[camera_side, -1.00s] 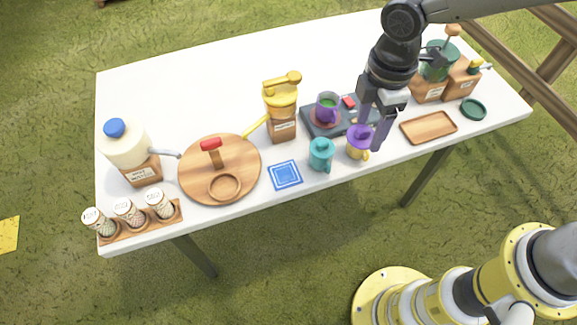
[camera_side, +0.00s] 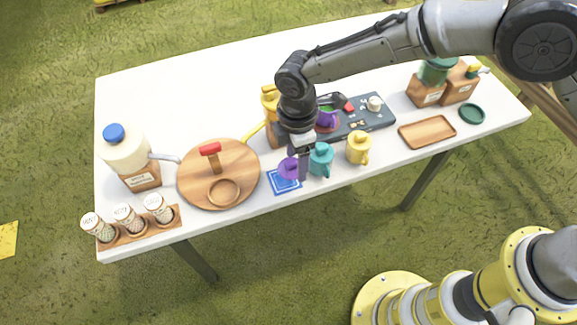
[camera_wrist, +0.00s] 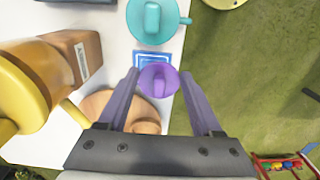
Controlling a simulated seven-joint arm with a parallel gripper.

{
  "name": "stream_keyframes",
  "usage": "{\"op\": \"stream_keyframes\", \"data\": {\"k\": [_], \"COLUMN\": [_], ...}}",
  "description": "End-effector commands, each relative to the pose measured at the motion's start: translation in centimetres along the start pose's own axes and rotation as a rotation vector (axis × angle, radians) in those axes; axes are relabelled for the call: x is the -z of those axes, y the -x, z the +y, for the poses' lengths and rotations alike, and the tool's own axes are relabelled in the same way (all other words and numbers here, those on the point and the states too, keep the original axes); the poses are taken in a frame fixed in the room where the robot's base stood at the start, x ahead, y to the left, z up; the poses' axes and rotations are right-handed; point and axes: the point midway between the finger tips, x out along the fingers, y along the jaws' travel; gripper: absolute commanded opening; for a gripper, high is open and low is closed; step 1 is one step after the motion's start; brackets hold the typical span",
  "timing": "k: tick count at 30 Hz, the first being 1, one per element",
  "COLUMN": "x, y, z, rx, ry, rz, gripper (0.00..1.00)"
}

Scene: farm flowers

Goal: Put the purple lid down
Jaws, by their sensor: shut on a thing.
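My gripper (camera_side: 296,165) is shut on the purple lid (camera_side: 288,169), a small round cap with a knob. In the wrist view the lid (camera_wrist: 158,80) shows between my two fingers. The lid is over the blue square coaster (camera_side: 285,187), which also shows beside the lid in the wrist view (camera_wrist: 152,56). I cannot tell whether the lid touches the coaster. The yellow mug (camera_side: 359,149) stands to the right on the white table.
A teal lidded mug (camera_side: 321,160) stands just right of my gripper. The round wooden board (camera_side: 195,190) is left of the coaster. The yellow-topped dispenser (camera_side: 272,103) is partly hidden behind my gripper. A wooden tray (camera_side: 427,132) lies farther right.

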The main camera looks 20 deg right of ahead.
Motion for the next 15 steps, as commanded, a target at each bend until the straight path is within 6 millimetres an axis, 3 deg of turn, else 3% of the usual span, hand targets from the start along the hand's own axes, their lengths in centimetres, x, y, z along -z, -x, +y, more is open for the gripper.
{"op": "stream_keyframes", "data": {"k": [10, 15], "x": [1.2, 1.2], "y": [-2.2, -4.5], "z": [1.4, 1.3], "rx": [-0.001, 0.001], "ry": [0.000, 0.000], "rz": [0.001, -0.001], "gripper": [0.14, 0.14]}}
